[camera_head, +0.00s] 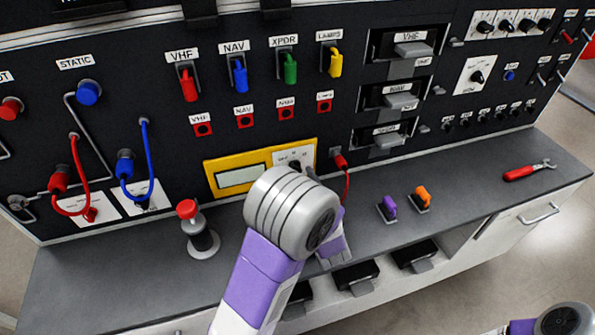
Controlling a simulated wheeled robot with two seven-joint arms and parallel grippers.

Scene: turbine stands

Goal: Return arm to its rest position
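One of my arms, grey and purple, comes in from the bottom, left of centre, and its large round joint stands in front of the panel and counter. I take it as my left arm. A small grey and purple part of it shows just behind and below the joint, over the counter edge. No fingertips can be made out there, so the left gripper's state is hidden. My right gripper is out of view.
A black panel (300,110) carries coloured switches, blue and red cables and a yellow-framed unit (222,184). On the grey counter (480,200) are a red-topped post (203,240), a purple piece (388,208), an orange piece (422,196) and a red-handled tool (527,171).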

